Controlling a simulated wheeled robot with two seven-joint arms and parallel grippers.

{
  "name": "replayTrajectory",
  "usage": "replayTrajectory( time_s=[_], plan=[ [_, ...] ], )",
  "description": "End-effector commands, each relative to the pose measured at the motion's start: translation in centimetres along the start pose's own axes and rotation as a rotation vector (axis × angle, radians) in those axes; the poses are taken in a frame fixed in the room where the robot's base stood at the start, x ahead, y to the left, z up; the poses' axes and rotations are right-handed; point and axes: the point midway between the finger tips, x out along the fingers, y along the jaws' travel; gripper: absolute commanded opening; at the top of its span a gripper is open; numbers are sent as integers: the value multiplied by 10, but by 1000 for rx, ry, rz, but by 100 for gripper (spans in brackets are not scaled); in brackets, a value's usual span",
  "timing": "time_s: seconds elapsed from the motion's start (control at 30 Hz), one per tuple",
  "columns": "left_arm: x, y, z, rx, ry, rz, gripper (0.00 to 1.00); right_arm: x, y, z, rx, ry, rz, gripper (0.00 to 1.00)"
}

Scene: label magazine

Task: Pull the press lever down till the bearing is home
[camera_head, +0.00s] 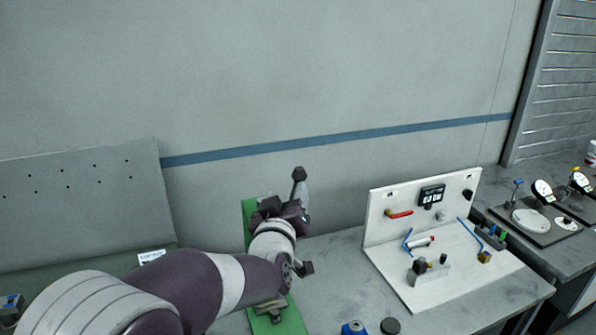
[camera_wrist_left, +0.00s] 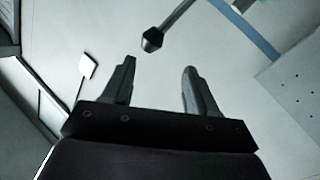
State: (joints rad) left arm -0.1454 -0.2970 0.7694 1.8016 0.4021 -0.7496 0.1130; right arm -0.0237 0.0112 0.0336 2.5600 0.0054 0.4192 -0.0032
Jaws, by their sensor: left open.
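The press is a green frame (camera_head: 280,318) on the bench, mostly hidden behind my left arm. Its lever ends in a dark knob (camera_head: 299,174), which stands up just above my left gripper (camera_head: 293,208). In the left wrist view the knob (camera_wrist_left: 152,40) on its grey rod (camera_wrist_left: 176,17) shows ahead of the open fingers of my left gripper (camera_wrist_left: 158,72). The knob lies beyond the fingertips, roughly in line with the gap, and nothing is between the fingers. The bearing is hidden. My right gripper is not in view.
A white L-shaped board (camera_head: 385,240) with red and blue handles stands right of the press. A blue-topped can (camera_head: 354,328) and a dark round piece (camera_head: 390,326) sit at the bench front. Dial gauges (camera_head: 543,192) stand farther right. A grey perforated panel (camera_head: 80,205) is at left.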

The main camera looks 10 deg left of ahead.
Motion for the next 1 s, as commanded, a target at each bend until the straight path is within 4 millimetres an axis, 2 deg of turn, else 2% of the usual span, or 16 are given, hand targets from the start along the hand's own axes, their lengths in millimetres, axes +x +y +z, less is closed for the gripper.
replayTrajectory(
  time_s=[0.03, 0.1, 0.2, 0.33, 0.5, 0.8, 0.97, 1.0],
  plan=[
    [15, 2, -6, 2, -4, -3, 58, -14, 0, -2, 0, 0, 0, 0],
    [35, 2, -6, 3, -5, -4, 58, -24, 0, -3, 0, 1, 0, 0],
    [58, 2, -4, 2, -6, -2, 58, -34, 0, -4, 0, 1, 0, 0],
    [79, 1, -3, 3, -6, -1, 58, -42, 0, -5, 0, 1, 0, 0],
    [93, 1, 0, 2, -5, -1, 58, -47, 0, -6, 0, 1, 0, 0],
    [96, 0, 1, 2, -5, 0, 58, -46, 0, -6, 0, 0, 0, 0],
    [96, 1, 1, 2, -5, 1, 6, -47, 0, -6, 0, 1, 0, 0],
    [96, 1, 1, 2, -5, 1, 0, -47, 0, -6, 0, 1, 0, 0]
  ],
)
